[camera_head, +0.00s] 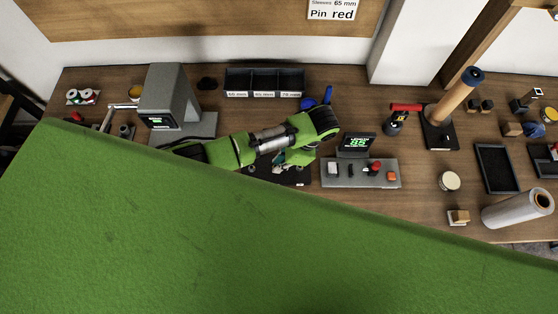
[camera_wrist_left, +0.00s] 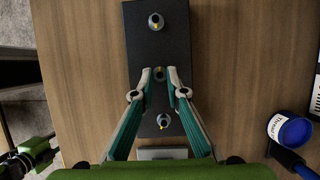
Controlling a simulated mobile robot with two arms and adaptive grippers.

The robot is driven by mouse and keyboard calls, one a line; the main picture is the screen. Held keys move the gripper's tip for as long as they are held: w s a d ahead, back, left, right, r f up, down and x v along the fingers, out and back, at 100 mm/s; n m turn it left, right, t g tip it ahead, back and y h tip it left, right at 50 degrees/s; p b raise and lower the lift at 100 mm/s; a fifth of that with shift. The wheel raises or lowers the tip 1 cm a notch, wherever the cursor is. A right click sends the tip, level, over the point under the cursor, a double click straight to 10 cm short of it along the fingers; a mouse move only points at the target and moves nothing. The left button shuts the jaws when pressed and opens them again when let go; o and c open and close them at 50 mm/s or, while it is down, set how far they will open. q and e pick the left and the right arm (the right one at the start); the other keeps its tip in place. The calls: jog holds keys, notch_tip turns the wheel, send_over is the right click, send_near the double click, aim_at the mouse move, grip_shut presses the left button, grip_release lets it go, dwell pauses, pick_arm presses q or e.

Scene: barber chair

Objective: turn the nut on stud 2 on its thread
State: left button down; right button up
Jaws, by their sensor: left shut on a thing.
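A dark stud plate (camera_wrist_left: 158,50) lies on the wooden bench, with metal studs in a row. In the left wrist view one stud (camera_wrist_left: 156,21) with a yellow mark shows beyond my left gripper, and another (camera_wrist_left: 163,121) shows between its finger bases. My left gripper (camera_wrist_left: 160,74) is shut at the middle stud position, around a small nut there. The tips mostly hide the nut and its stud. In the head view the gripper (camera_head: 278,157) is over the plate (camera_head: 296,176). A green and black part, seemingly of my right arm, shows at the wrist view's lower left; its jaws are unclear.
A grey tray (camera_head: 385,180) with a display reading 85 stands right of the plate. A grey machine (camera_head: 168,95) stands left, labelled bins (camera_head: 265,80) behind. The head view's lower left is blocked.

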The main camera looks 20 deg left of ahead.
pick_arm(q)
jog(key=m, duration=0.1)
jog(key=m+t, duration=0.1)
jog(key=m, duration=0.2)
jog(key=shift+s+m+t, duration=0.25)
jog(key=shift+m+t, duration=0.05)
jog(key=shift+t, duration=0.1)
jog(key=m, duration=0.1)
jog(key=m+t, duration=0.1)
jog(key=m, duration=0.2)
jog(key=shift+s+m+t+h, duration=0.25)
jog(key=shift+m+t+h, duration=0.05)
jog(key=shift+t, duration=0.1)
jog(key=c, duration=2)
grip_release()
jog(key=shift+s, duration=0.1)
jog(key=shift+w, duration=0.2)
jog(key=v, duration=1.2)
jog(key=shift+f, duration=0.1)
